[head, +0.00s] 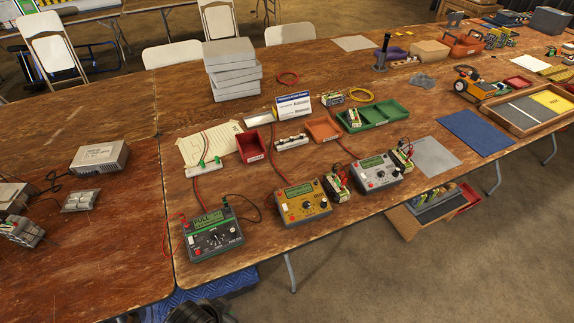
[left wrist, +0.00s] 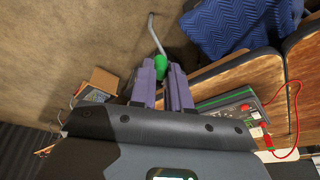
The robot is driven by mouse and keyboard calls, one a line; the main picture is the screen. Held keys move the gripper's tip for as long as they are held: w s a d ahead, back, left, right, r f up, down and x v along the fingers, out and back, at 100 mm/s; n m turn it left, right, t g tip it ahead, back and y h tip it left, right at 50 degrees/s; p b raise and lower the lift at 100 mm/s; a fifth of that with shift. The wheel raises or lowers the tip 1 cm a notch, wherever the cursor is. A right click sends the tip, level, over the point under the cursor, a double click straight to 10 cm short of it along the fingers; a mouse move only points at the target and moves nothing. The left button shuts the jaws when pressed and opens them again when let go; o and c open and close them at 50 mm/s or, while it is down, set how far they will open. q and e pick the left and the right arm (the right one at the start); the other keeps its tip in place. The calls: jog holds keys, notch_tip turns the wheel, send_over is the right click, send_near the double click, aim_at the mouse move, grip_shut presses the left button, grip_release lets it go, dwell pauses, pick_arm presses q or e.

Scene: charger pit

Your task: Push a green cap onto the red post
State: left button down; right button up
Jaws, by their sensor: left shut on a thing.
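In the left wrist view my left gripper (left wrist: 161,68) has purple fingers shut on a small green cap (left wrist: 160,62), which shows at the fingertips. The cap is held clear of the table, with the floor behind it. In the head view small green pieces (head: 218,159) stand on a white strip. A dark meter with a green face (head: 212,232) sits near the table's front edge; it also shows in the left wrist view (left wrist: 222,104), right of the fingers. A small red spot on that meter (left wrist: 244,107) may be the red post; I cannot tell. My right gripper is out of view.
A yellow meter (head: 302,203) and a grey meter (head: 362,174) stand right of the dark one, with red leads looping between. A red bin (head: 252,146), an orange tray (head: 323,129) and a green tray (head: 383,112) lie behind them.

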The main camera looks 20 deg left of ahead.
pick_arm(q)
jog(key=w+d+r+n, duration=0.1)
jog(key=w+r, duration=0.3)
jog(key=w, duration=0.9)
jog(key=w+r+n, duration=0.1)
jog(key=w+r, duration=0.2)
jog(key=w, duration=1.1)
jog(key=w+p+v, duration=0.1)
jog(key=p+v, duration=3.3)
jog(key=p, duration=0.3)
jog(key=shift+d+r+y, duration=0.25)
jog(key=shift+r+y, duration=0.05)
jog(key=shift+r, duration=0.3)
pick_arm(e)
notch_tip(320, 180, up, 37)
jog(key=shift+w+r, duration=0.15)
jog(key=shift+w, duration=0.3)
